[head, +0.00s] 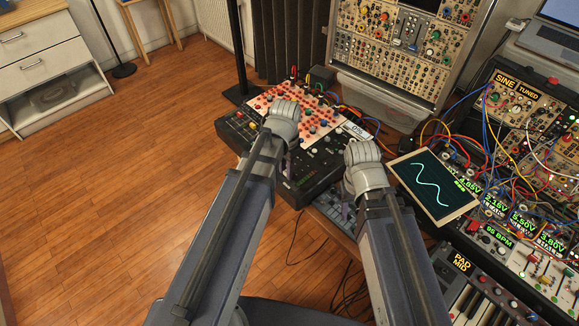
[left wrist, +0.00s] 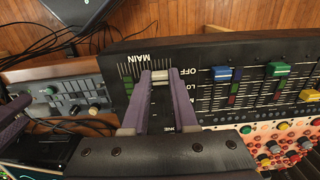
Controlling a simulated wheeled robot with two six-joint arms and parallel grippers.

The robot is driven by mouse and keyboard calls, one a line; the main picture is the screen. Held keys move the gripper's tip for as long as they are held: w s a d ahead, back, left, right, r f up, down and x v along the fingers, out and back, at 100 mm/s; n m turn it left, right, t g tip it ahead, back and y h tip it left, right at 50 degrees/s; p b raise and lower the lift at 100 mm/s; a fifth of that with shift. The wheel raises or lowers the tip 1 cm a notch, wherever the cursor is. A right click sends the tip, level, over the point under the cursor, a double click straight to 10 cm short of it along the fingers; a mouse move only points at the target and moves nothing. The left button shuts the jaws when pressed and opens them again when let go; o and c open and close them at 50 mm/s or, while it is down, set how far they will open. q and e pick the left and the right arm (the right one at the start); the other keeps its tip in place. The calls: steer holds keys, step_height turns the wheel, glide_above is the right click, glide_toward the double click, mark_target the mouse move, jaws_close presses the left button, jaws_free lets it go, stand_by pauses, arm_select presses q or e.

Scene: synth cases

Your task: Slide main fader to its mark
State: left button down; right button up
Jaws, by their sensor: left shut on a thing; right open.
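The main fader (left wrist: 160,79) has a pale cap and sits by the upside-down word MAIN (left wrist: 139,57) on the black mixer (left wrist: 205,58) in the left wrist view. My left gripper (left wrist: 160,75) is shut on this cap, one purple finger on each side. A green scale (left wrist: 128,83) lies just left of the fingers; I cannot tell which line is the mark. In the head view the mixer (head: 318,166) lies below my left gripper (head: 289,150), whose hand hides the fader. My right gripper (head: 349,190) is open at the mixer's right side.
Blue and green fader caps (left wrist: 222,73) stand to the right in the left wrist view. A red-knobbed panel (head: 318,118) with cables lies behind the mixer. A tilted screen (head: 432,184) and cabled synth modules crowd the right. Wooden floor (head: 130,165) is open at left.

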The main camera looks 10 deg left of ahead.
arm_select(q)
steer(key=c, duration=1)
jaws_free()
steer(key=shift+s+a, duration=0.1)
steer(key=o, duration=0.3)
step_height(320, 180, up, 8)
steer(key=p, duration=0.8)
steer(key=shift+f, duration=0.1)
steer(key=s+d+n, duration=0.1)
steer(key=s+d, duration=0.3)
steer(key=s+d+n+y, duration=0.1)
steer(key=s+d+n, duration=0.1)
steer(key=s+d, duration=0.3)
steer(key=shift+s+d, duration=0.1)
steer(key=shift+s, duration=0.05)
